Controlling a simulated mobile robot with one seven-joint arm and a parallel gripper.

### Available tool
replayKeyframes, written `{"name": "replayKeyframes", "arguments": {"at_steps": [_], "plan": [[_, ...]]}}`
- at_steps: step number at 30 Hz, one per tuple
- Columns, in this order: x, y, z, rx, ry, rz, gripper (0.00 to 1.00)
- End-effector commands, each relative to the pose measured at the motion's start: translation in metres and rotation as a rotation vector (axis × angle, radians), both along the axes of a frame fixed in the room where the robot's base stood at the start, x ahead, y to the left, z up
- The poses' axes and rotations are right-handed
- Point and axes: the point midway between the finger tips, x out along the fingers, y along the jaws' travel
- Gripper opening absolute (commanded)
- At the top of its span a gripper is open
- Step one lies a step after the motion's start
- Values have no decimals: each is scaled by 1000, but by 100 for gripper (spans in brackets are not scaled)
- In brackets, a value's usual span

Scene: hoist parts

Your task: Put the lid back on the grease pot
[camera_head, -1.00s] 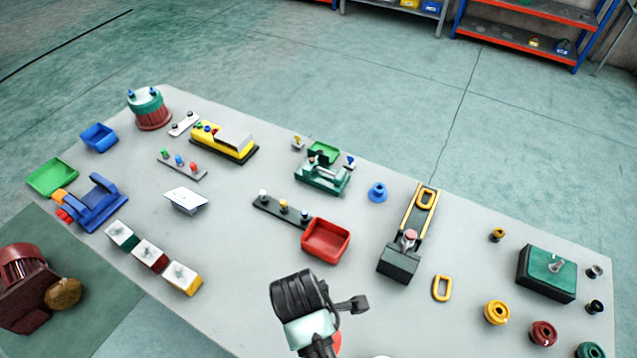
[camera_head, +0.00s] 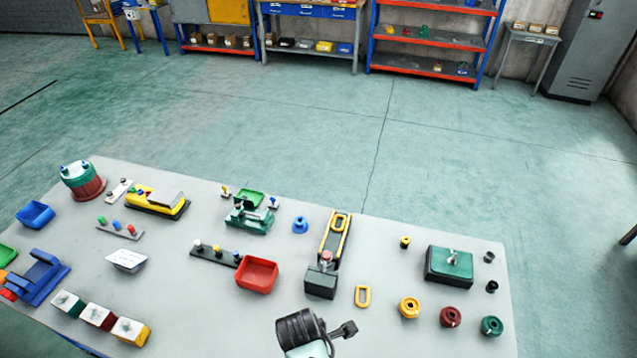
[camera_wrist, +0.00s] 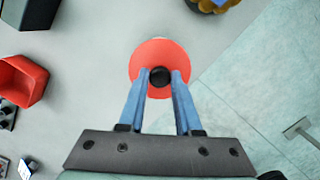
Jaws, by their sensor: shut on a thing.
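In the wrist view my gripper (camera_wrist: 160,76) is shut on the black knob of a round red lid (camera_wrist: 155,52), with one blue finger on each side of the knob. The lid faces the camera flat-on, near the table edge. In the head view only dark and pale parts of my arm show at the bottom; the fingers, lid and pot are out of that view.
A red bin (camera_head: 257,274) stands left of my arm and also shows in the wrist view (camera_wrist: 22,84). A dark block with a yellow-edged rail (camera_head: 321,284), a yellow link (camera_head: 363,296) and several rings lie to the right. The table edge borders green floor (camera_wrist: 260,80).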

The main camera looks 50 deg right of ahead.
Motion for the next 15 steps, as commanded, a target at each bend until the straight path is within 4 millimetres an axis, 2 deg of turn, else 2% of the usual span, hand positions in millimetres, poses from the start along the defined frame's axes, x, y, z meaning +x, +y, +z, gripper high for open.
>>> {"name": "replayKeyframes", "arguments": {"at_steps": [15], "plan": [[-1, 0, -47, 0, 1, -1, 0]]}}
